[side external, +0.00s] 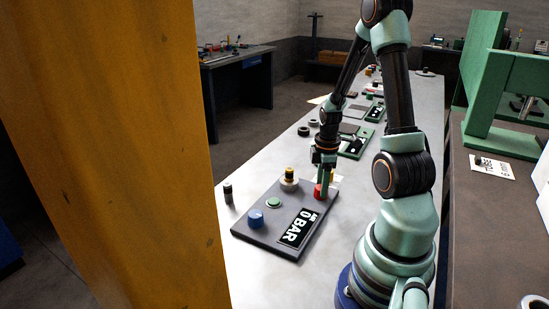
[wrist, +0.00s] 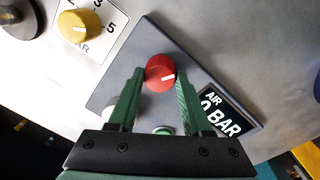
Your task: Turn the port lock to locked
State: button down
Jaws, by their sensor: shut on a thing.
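A red knob (wrist: 160,70) with a white pointer line stands at the edge of a dark grey panel (wrist: 128,80). I see no label naming it as the port lock. In the wrist view its pointer is towards the right. My gripper (wrist: 160,82) has its green fingers on either side of the red knob and is shut on it. In the side external view my gripper (side external: 324,188) points down at the red knob (side external: 317,191), which the fingers partly hide. The panel (side external: 262,233) also shows there.
The panel bears a blue knob (side external: 256,218), a green button (side external: 273,202), a grey-and-yellow fitting (side external: 289,180) and a display (side external: 300,228) reading AIR 0 BAR. A yellow dial (wrist: 80,25) is beside the panel. A yellow post (side external: 100,150) fills the left foreground.

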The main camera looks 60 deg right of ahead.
jog(key=m, duration=0.6)
jog(key=shift+w, duration=0.1)
jog(key=m, duration=0.5)
jog(key=shift+a+m, duration=0.15)
jog(key=shift+m, duration=0.25)
jog(key=shift+c, duration=1.7)
grip_release()
